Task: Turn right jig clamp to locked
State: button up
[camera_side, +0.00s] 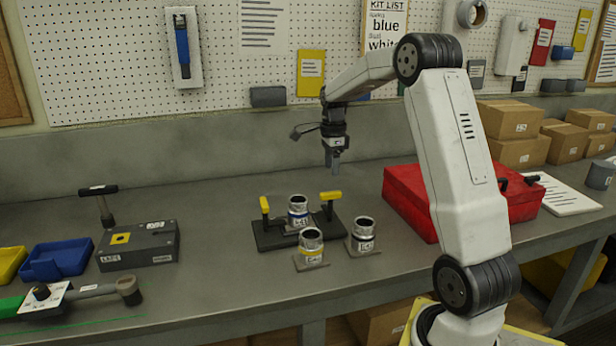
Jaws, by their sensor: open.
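A dark jig (266,242) sits in the middle of the bench. Its right clamp (331,197) has a yellow handle that lies roughly level on a dark post. Its left clamp (265,205) has a yellow handle that stands closer to upright. The small finger gap is hard to make out.
A red case (412,205) is to the right. A grey box (140,247) and blue bin (57,260) are left. The bench behind the jig is clear.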

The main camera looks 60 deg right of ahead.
aim_at(331, 193)
jog(key=shift+f, duration=3.9)
jog(key=shift+c, duration=0.2)
grip_shut()
